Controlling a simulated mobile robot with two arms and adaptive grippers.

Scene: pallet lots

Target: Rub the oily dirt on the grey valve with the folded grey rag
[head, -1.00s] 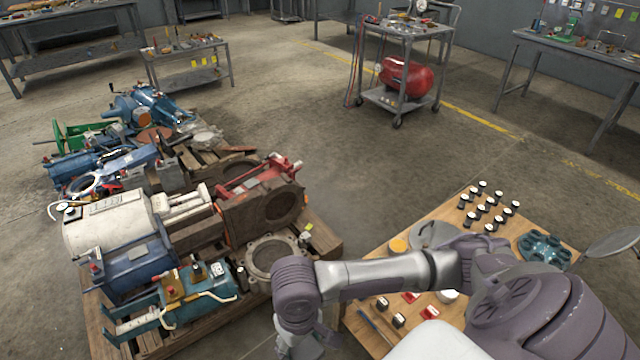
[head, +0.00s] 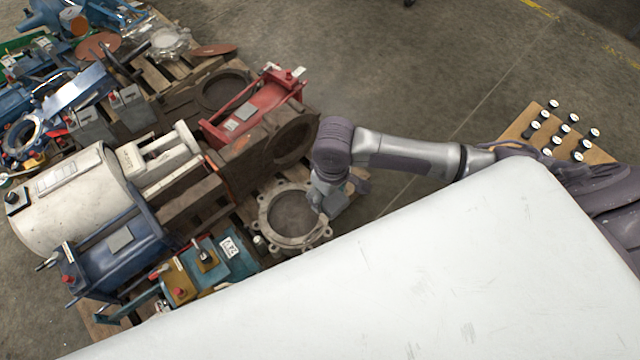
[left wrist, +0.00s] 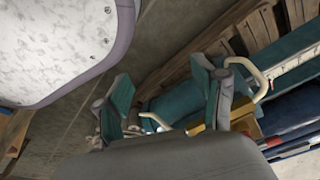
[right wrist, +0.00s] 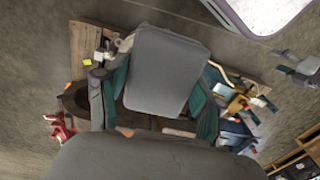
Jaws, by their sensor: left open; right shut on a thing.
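The grey valve (head: 265,221), a round ring with lugs and a dark centre, lies at the near edge of the pallet load in the head view. My right gripper (head: 330,196) is over its right side. In the right wrist view my right gripper (right wrist: 158,88) is shut on the folded grey rag (right wrist: 170,65), a flat grey pad that hides most of what is below it. I cannot tell whether the rag touches the valve, nor make out the oily dirt. My left gripper (left wrist: 165,90) is open and empty in the left wrist view, and out of sight in the head view.
A red valve (head: 255,112), a brown block (head: 250,155), a white cylinder (head: 75,205) and blue and teal parts (head: 230,258) crowd the pallet. A wooden table (head: 520,122) with several black-and-white knobs stands at right. The floor between is clear.

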